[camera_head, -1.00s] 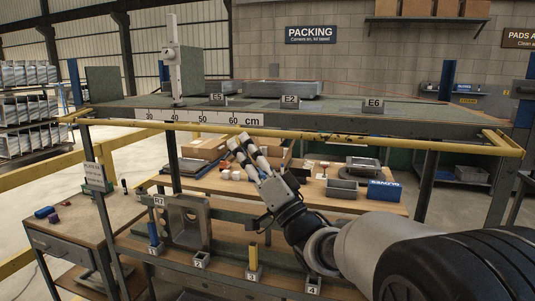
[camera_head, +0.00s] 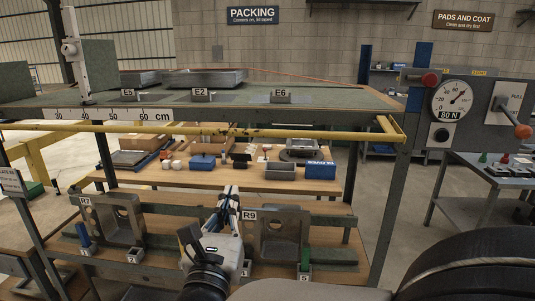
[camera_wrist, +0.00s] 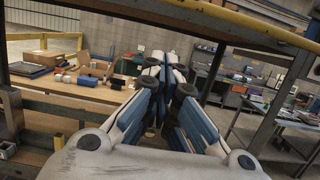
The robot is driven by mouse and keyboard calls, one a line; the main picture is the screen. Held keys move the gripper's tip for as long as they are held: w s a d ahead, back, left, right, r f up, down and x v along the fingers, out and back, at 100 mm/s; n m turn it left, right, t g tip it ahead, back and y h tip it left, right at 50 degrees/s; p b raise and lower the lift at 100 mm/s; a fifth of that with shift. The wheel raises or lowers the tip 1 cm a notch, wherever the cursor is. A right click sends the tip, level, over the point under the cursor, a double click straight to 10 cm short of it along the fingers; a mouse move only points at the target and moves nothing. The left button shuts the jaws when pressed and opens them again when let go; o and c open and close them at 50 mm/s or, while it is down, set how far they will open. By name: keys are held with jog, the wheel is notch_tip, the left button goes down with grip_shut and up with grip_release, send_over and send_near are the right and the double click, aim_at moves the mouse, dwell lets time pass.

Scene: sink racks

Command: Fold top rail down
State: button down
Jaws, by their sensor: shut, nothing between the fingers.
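The yellow top rail (camera_head: 250,130) runs level across the front of the bench, just under the edge of the top. Its right end bends back at a corner beside the post. My gripper (camera_head: 231,191) is below the rail, near the middle of its length, pointing away from my body, apart from it. In the wrist view the rail (camera_wrist: 240,25) crosses the upper right, above my gripper (camera_wrist: 165,62). The fingers are together and hold nothing.
Grey brackets on the lower shelf stand left (camera_head: 122,222) and right (camera_head: 284,235) of my arm. A worktable (camera_head: 225,178) with boxes is behind. A gauge panel (camera_head: 465,112) with a pull handle is at the right. The rail's underside is clear near my gripper.

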aim_at(239, 133)
jog(key=w+r+p, duration=0.1)
jog(key=w+r, duration=0.5)
jog(key=w, duration=0.3)
jog(key=shift+w+d, duration=0.3)
jog(key=shift+w, duration=0.1)
jog(key=shift+s, duration=0.1)
jog(key=r+g+p, duration=0.2)
jog(key=p, duration=0.2)
jog(key=s+r+g+p, duration=0.1)
jog(key=r+g+p, duration=0.1)
jog(key=r+p, duration=0.1)
jog(key=shift+s+r+p, duration=0.1)
jog(key=shift+r+p, duration=0.05)
jog(key=shift+p, duration=0.3)
